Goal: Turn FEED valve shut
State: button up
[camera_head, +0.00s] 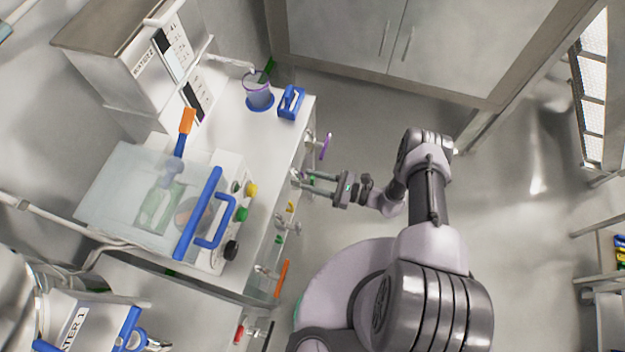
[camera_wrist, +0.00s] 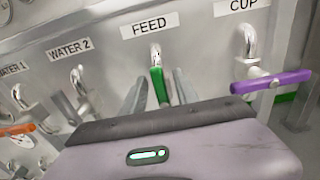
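The FEED valve has a green lever handle (camera_wrist: 158,88) under a chrome spout, below the FEED label (camera_wrist: 150,25) in the wrist view. The handle runs up and down in that picture, and its lower end is hidden by my gripper body. My gripper (camera_wrist: 159,90) is open, with one finger on each side of the green handle. Gaps seem to show between handle and fingers; whether either touches is unclear. In the head view my gripper (camera_head: 306,179) reaches left to the bench's front panel, and only a little green shows between its fingers.
The CUP valve's purple handle (camera_wrist: 270,82) sticks out crosswise right of FEED. WATER 2 (camera_wrist: 68,50) and the orange WATER 1 handle (camera_wrist: 18,129) are to the left. A clear-covered machine with a blue handle (camera_head: 198,213) stands on the bench. Open floor (camera_head: 510,180) lies right.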

grip_shut()
jog(key=shift+w+m+b, duration=0.1)
jog(key=shift+m+b, duration=0.2)
jog(key=shift+b, duration=0.1)
jog(key=m+b, duration=0.2)
jog(key=b, duration=0.1)
jog(key=shift+w+d+f+m, duration=0.15)
jog(key=shift+w+f+m, duration=0.15)
jog(key=shift+m, duration=0.1)
jog(key=m+b, duration=0.2)
jog(key=w+m+b, duration=0.1)
jog(key=m+b, duration=0.1)
jog(key=shift+d+f+m, duration=0.2)
jog(key=shift+m, duration=0.1)
jog(key=shift+w+d+f+m+b, duration=0.15)
jog(key=shift+f+m+b, duration=0.15)
jog(key=shift+m+b, duration=0.95)
jog(key=shift+w+a+f+m+b, duration=0.1)
jog(key=shift+f+m+b, duration=0.25)
jog(key=shift+m, duration=1.65)
jog(key=shift+w+d+f+m+b, duration=0.1)
jog(key=shift+w+f+m+b, duration=0.1)
jog(key=shift+m+b, duration=1.1)
jog(key=shift+m+p, duration=0.35)
jog(key=shift+m, duration=0.2)
